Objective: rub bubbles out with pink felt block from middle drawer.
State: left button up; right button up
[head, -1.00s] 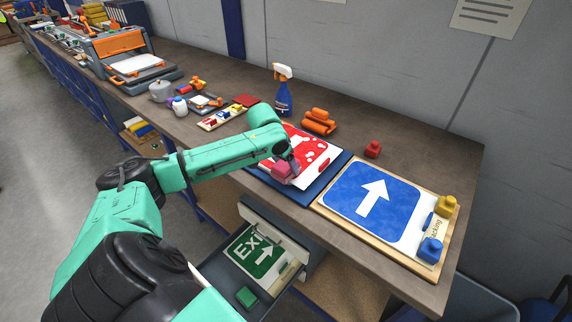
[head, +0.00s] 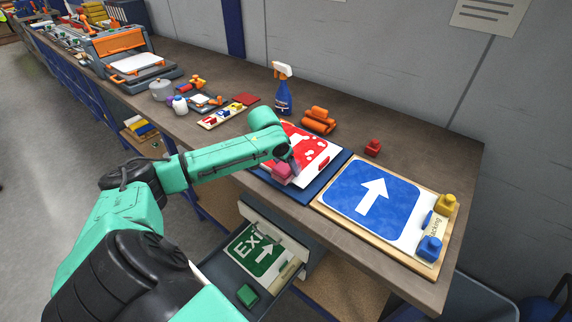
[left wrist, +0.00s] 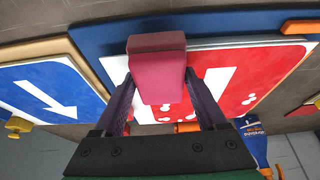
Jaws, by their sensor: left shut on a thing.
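The pink felt block (head: 282,172) is held between the fingers of my left gripper (head: 290,163), which is shut on it. The block also shows large in the left wrist view (left wrist: 158,68), between the two dark fingers. It is over the near-left part of a red and white sign (head: 311,147) with white bubble spots, on a dark blue mat (head: 300,190). I cannot tell whether the block touches the sign. The red sign also shows in the left wrist view (left wrist: 230,85). An open drawer (head: 228,283) below the bench holds a green exit sign (head: 258,252) and a green block (head: 247,295). My right gripper is out of view.
A blue arrow sign (head: 350,195) lies on a wooden board at the right, with yellow (head: 446,203) and blue blocks (head: 430,248) beside it. A spray bottle (head: 283,92), orange rolls (head: 319,121) and a red block (head: 373,147) stand behind the red sign.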

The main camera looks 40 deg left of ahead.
aim_at(310, 153)
pick_arm(q)
jog(key=shift+w+r+p, duration=0.1)
jog(key=shift+w+p, duration=0.3)
jog(key=shift+w, duration=2.65)
jog(key=shift+w+f+b, duration=0.2)
jog(key=shift+w+b, duration=0.25)
jog(key=shift+w, duration=1.2)
jog(key=w+b, duration=0.2)
jog(key=shift+w+a+f+b, duration=0.1)
jog(key=shift+w+a+b, duration=0.05)
jog(key=shift+w+b, duration=0.15)
jog(key=shift+w, duration=0.2)
notch_tip(310, 153, up, 6)
jog(key=p, duration=0.5)
jog(key=shift+f+p, duration=0.1)
jog(key=shift+p, duration=0.3)
jog(key=shift+f, duration=0.15)
